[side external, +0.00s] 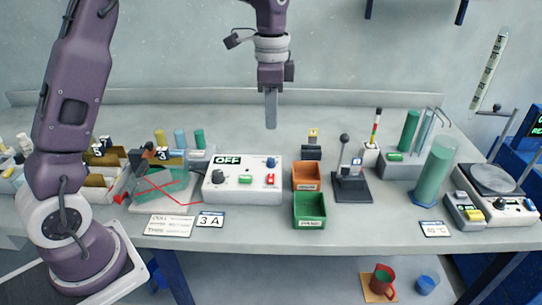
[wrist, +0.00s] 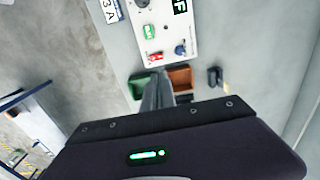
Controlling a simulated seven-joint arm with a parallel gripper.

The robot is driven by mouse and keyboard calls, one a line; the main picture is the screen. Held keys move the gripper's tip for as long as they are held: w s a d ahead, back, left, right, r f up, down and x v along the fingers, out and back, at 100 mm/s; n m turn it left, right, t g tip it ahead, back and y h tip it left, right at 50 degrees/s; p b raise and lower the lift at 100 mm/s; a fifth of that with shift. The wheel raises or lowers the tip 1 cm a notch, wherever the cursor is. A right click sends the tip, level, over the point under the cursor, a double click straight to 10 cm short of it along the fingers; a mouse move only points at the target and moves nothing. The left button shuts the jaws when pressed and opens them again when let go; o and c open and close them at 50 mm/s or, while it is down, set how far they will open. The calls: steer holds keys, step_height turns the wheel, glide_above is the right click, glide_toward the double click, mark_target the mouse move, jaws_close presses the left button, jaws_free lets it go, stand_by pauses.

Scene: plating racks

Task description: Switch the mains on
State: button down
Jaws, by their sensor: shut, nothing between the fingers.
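A white power supply box (side external: 242,196) stands mid-bench; its display (side external: 227,160) reads OFF. On its front are a black knob (side external: 218,177), a green label or button (side external: 245,179), a blue knob (side external: 270,162) and a red switch (side external: 270,179). In the wrist view the box (wrist: 168,18) is at the top, with the red switch (wrist: 155,57) beside the blue knob (wrist: 180,49). My gripper (side external: 271,126) is shut and empty, pointing down, well above the bench behind the box's right end. Its fingers (wrist: 157,90) also show in the wrist view.
An orange bin (side external: 307,177) and a green bin (side external: 310,211) sit right of the box. A black lever stand (side external: 350,186), a green cylinder (side external: 434,175) and a hotplate (side external: 492,178) stand farther right. A board with red leads (side external: 160,190) is left. The air around my gripper is clear.

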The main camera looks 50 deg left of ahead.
mark_target(271, 181)
step_height(271, 181, down, 14)
steer(key=shift+f, duration=0.1)
stand_by(0.5)
steer(key=shift+w+a+f+g+h, duration=0.15)
steer(key=shift+a+f+g+h, duration=0.15)
steer(key=shift+g+h, duration=0.2)
steer(key=shift+d+f, duration=0.1)
steer(key=shift+f, duration=0.05)
steer(key=shift+s+d, duration=0.7)
steer(key=shift+d, duration=0.05)
step_height(271, 181, up, 15)
steer(key=w+a, duration=0.1)
steer(key=shift+w+a, duration=0.3)
steer(key=shift+w, duration=0.05)
